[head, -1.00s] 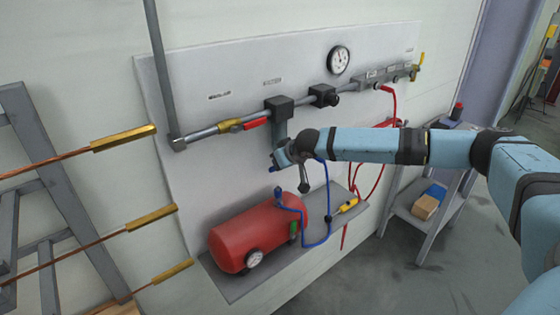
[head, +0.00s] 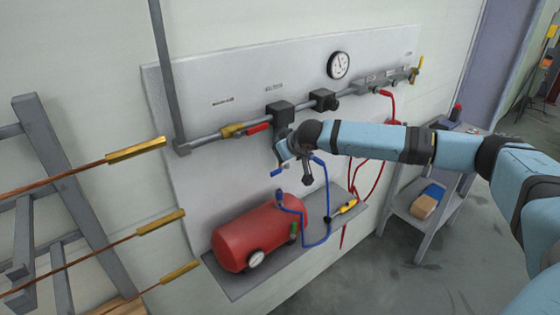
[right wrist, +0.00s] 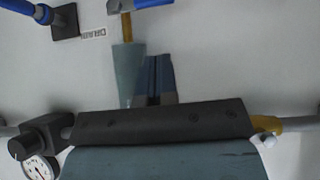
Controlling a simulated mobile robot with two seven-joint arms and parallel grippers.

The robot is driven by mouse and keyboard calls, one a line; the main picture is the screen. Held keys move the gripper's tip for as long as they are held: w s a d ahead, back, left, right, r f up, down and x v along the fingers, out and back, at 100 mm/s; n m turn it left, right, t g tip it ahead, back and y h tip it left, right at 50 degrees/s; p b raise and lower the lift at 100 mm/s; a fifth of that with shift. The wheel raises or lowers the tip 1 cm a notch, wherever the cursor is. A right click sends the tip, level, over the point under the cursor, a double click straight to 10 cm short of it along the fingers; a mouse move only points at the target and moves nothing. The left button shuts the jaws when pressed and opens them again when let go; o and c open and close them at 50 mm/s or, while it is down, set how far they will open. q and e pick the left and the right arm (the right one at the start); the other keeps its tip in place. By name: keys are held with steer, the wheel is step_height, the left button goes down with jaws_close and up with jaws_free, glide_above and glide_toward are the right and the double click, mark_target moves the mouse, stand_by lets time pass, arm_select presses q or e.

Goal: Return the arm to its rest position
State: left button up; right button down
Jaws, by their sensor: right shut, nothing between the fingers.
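My right arm (head: 370,140) reaches in from the right in the head view, its wrist in front of the wall panel (head: 205,85). My right gripper (right wrist: 155,60) shows its shut, empty fingers in the right wrist view, close to a hanging pale bowl (right wrist: 126,70) with a brass stem. In the head view my wrist largely hides the gripper and that bowl. A blue handle (head: 278,173) shows just below the wrist; it also shows at the top of the right wrist view (right wrist: 152,3). Whether anything touches is unclear. My left gripper is not in view.
A pipe with a red-handled valve (head: 258,127) and a gauge (head: 339,65) crosses the panel. Below are a red tank (head: 258,235) and blue hose (head: 325,225) on a shelf. A grey cart (head: 440,215) stands right. Copper-coloured rods (head: 70,177) extend from the left.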

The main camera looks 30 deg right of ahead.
steer(key=shift+b+v, duration=0.65)
steer(key=shift+v, duration=3.05)
steer(key=s+a+f+n+y, duration=0.25)
steer(key=s+a+f, duration=0.25)
steer(key=a+f, duration=0.6)
steer(key=s+a+f+n+y, duration=0.2)
steer(key=s+a+f+y, duration=0.15)
steer(key=a+f, duration=0.75)
steer(key=s+f+h, duration=0.1)
steer(key=s+f, duration=0.3)
steer(key=s, duration=0.3)
steer(key=s+a+f+m+t+h, duration=0.1)
steer(key=s+f, duration=0.4)
steer(key=s, duration=0.3)
steer(key=s+f+m+t+h, duration=0.1)
steer(key=s+f, duration=0.3)
steer(key=s, duration=0.4)
steer(key=shift+s+a+f, duration=0.15)
steer(key=shift+s+a, duration=0.05)
steer(key=shift+m, duration=0.25)
